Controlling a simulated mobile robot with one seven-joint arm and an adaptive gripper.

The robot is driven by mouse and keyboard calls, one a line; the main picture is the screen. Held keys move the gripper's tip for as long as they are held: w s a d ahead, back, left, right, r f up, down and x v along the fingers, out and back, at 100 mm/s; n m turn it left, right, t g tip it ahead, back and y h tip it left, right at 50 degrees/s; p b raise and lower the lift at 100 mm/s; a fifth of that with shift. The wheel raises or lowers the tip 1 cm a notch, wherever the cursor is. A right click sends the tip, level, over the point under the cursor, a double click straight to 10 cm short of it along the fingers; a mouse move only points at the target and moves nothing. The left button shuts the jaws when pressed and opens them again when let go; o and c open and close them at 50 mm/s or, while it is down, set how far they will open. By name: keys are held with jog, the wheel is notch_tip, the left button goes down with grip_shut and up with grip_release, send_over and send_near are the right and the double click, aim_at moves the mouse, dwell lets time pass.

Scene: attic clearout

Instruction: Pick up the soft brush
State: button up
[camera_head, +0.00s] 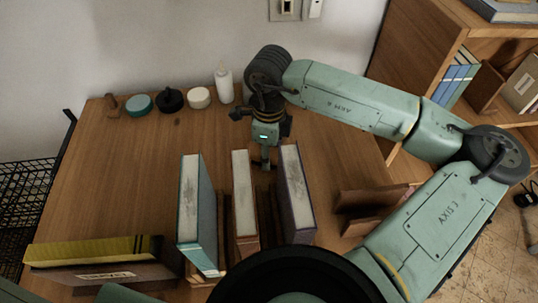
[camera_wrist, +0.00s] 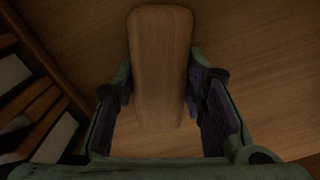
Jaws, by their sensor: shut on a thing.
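My gripper (camera_head: 265,158) points down at the table behind the upright books. In the wrist view, my gripper (camera_wrist: 160,108) has its dark finger pads on both sides of a long, rounded, plain wooden piece, which I take to be the soft brush (camera_wrist: 160,60). It is shut on this piece. No bristles show, and its underside is hidden. In the head view the brush cannot be made out under the gripper. I cannot tell whether it touches the table.
Upright books (camera_head: 243,200) stand just in front of my gripper. A teal tin (camera_head: 138,104), a black round thing (camera_head: 170,99), a white tub (camera_head: 199,97) and a white bottle (camera_head: 223,85) line the wall. The table's left middle is clear.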

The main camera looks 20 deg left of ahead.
jog(key=c, duration=0.6)
notch_tip(320, 180, up, 10)
jog(key=shift+b, duration=1.15)
jog(key=o, duration=0.8)
jog(key=c, duration=0.6)
